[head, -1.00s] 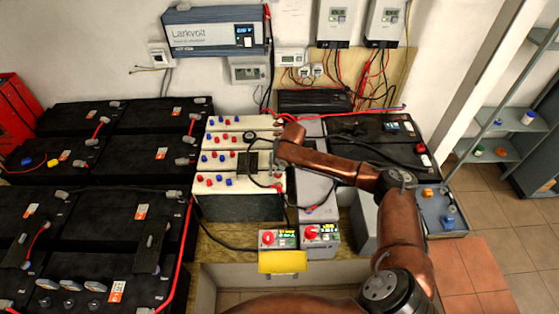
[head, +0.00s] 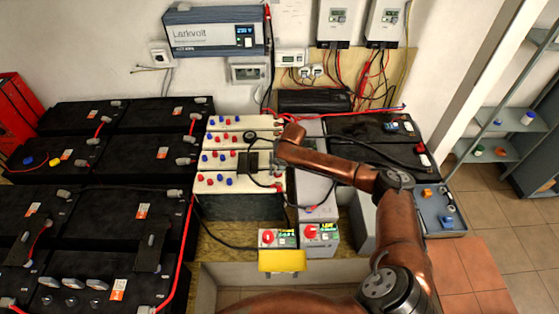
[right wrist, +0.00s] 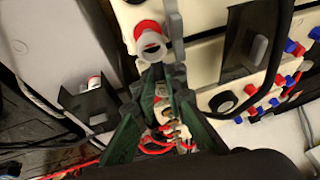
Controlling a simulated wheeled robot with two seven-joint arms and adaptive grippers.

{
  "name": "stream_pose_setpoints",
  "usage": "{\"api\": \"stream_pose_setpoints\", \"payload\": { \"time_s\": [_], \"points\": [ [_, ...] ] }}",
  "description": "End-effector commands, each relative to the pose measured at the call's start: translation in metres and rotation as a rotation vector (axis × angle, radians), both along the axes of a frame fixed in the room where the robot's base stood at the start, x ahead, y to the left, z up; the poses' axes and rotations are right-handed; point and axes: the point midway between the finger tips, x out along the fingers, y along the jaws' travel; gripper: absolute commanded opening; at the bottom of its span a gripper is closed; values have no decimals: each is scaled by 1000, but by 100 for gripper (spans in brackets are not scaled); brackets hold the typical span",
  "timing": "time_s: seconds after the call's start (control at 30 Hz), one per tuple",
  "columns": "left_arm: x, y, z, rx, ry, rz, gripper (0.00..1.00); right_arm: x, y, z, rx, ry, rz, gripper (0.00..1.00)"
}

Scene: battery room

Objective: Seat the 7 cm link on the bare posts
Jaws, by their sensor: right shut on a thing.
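My right gripper (right wrist: 160,85) is shut on a small grey piece (right wrist: 156,52), which looks like the link; its far end is rounded. That end is at a red-topped post (right wrist: 148,27) on a cream battery top. I cannot tell whether it sits around the post or only overlaps it. In the head view my right gripper (head: 276,163) is over the right edge of the cream batteries (head: 240,200), mostly hidden by its copper arm; the link is too small to make out there. My left gripper is not in view.
Red and blue posts (right wrist: 275,90) stand in rows on the cream batteries. A black cover (head: 250,162) and dark cables lie close to my right gripper. A grey case (head: 316,190) stands to the right. Large black batteries (head: 150,150) fill the left side.

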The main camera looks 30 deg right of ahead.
Motion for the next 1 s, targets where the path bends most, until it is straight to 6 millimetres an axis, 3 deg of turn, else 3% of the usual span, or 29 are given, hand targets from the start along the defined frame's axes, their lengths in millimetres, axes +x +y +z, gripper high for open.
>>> {"api": "stream_pose_setpoints", "payload": {
  "time_s": [1.0],
  "points": [
    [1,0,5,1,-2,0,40,0,0,-11,0,-1,0,0]
  ]
}}
